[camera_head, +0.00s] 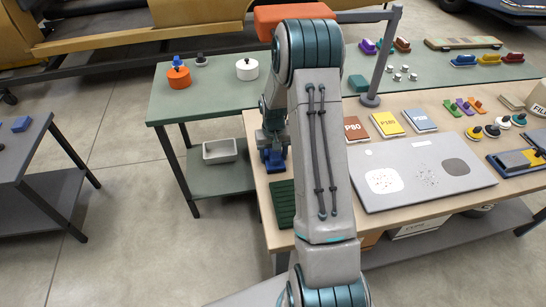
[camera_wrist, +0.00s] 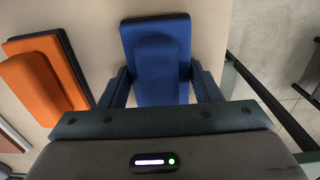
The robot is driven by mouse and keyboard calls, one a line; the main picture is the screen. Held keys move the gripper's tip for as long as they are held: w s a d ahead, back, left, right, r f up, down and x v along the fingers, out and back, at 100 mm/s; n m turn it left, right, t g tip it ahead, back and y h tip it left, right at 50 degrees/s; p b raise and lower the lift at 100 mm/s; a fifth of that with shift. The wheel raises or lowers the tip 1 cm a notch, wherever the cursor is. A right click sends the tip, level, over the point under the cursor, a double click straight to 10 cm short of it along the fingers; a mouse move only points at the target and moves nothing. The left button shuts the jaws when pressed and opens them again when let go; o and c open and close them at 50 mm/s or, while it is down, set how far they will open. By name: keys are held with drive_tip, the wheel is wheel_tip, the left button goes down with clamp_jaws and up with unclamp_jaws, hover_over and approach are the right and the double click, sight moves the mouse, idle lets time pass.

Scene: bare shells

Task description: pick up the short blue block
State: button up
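The short blue block (camera_wrist: 158,65) has a flat base and a raised, rounded grip. It lies on the light wood tabletop in the wrist view, straight ahead of my gripper (camera_wrist: 160,80). My two dark fingers stand wide apart, one on each side of the block's near part. They look very close to its sides; I cannot see clear contact. My arm hides part of this area.
An orange block (camera_wrist: 45,75) lies left of the blue one in the wrist view. The table edge is close on the right there. In the head view, a green ribbed mat (camera_head: 283,204) lies nearer me, and sandpaper packs (camera_head: 387,124) lie right of my arm.

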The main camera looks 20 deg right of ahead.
drive_tip(key=c, duration=0.3)
drive_tip(key=shift+r, duration=0.1)
drive_tip(key=shift+r, duration=0.45)
drive_tip(key=r+b, duration=0.1)
drive_tip(key=d+r, duration=0.1)
drive_tip(key=r, duration=0.1)
drive_tip(key=shift+r+b, duration=0.15)
drive_tip(key=shift+b, duration=0.25)
drive_tip(key=d+r, duration=0.2)
drive_tip(key=d, duration=0.1)
drive_tip(key=d+r+b, duration=0.1)
drive_tip(key=d+r, duration=0.1)
drive_tip(key=d, duration=0.2)
drive_tip(key=s+d+r+b, duration=0.1)
drive_tip(key=d+r, duration=0.1)
drive_tip(key=d, duration=0.1)
drive_tip(key=shift+d+r, duration=0.35)
drive_tip(key=o, duration=0.3)
drive_tip(key=shift+c, duration=0.8)
